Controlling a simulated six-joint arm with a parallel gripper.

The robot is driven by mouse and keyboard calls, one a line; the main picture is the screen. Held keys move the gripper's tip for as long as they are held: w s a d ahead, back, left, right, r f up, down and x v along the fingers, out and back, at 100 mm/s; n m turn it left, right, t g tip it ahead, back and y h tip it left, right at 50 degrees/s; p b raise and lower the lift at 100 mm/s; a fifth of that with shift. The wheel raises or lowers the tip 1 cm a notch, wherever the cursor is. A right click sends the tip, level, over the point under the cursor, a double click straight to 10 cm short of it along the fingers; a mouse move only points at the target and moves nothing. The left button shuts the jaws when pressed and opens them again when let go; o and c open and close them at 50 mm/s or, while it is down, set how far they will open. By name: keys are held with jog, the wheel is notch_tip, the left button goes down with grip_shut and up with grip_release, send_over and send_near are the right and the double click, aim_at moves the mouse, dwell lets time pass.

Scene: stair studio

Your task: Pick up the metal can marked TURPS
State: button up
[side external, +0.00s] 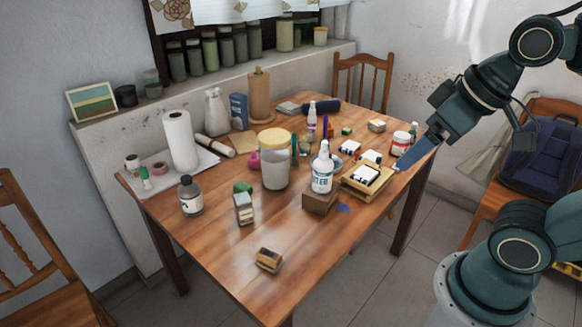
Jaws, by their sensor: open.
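A grey metal can (191,197) with a dark cap stands upright near the left edge of the wooden table. It carries a pale label whose lettering is too small to read, so I cannot confirm that it says TURPS. My gripper (405,160) is at the table's right edge, far from this can and across the table from it. It is open, and I see nothing held in it. Its blue fingers point down and left, close to a white jar with a red label (400,143).
A paper roll (180,141) stands behind the can. The table's front left is mostly clear.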

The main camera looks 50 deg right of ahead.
jog(key=w+a+r+n, duration=0.1)
jog(key=w+a+r, duration=0.15)
jog(key=w, duration=1.15)
jog(key=n+y, duration=0.3)
jog(key=n, duration=0.1)
send_over(193, 186)
jog(key=s+d, duration=0.2)
jog(key=s, duration=0.3)
notch_tip(193, 186, down, 22)
jog(key=shift+d+f, duration=0.1)
jog(key=shift+m, duration=0.3)
jog(key=shift+x, duration=4.2)
jog(key=shift+w+d+f, duration=0.1)
jog(key=shift+w+d, duration=0.05)
jog(key=shift+t+h, duration=0.3)
jog(key=shift+x, duration=2.5)
